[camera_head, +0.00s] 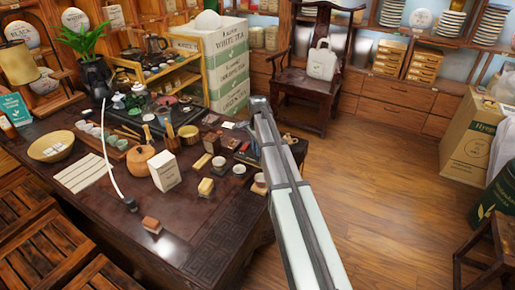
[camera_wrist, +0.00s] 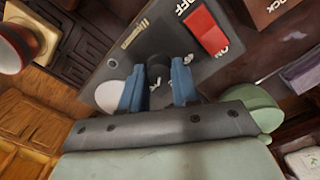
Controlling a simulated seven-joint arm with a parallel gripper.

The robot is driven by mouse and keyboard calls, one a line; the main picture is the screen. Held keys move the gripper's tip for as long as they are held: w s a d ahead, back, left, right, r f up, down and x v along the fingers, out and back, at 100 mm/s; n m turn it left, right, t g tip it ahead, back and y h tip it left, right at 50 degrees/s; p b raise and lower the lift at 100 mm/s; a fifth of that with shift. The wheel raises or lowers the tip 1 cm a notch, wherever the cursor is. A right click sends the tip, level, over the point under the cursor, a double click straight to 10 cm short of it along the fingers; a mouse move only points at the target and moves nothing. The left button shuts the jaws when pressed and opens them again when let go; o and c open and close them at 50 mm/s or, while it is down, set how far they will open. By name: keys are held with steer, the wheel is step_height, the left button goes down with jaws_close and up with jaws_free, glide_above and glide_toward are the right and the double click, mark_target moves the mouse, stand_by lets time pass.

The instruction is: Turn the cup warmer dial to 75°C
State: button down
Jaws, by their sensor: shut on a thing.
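In the wrist view, a grey panel (camera_wrist: 167,40) carries a dark round dial (camera_wrist: 158,69), white marks around it, and a red switch (camera_wrist: 207,30) between the words OFF and ON. My gripper (camera_wrist: 157,82) has its two blue fingers on either side of the dial, shut on it. The dial's pointer and the temperature numbers cannot be read. A white disc (camera_wrist: 113,96) lies on the panel left of the fingers. In the head view, my arm reaches to the table's right edge, and the fingertips and dial cannot be made out.
A red and white cup (camera_wrist: 14,48) stands left of the panel in the wrist view. A brown box (camera_wrist: 268,8) is at its upper right. In the head view, the dark table (camera_head: 215,235) holds tea ware, with bare room at its front. Wooden floor (camera_head: 385,200) lies to the right.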

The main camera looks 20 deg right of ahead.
steer(key=shift+m, duration=0.4)
steer(key=c, duration=0.8)
jaws_free()
step_height(320, 180, up, 14)
steer(key=shift+f, duration=0.1)
stand_by(0.4)
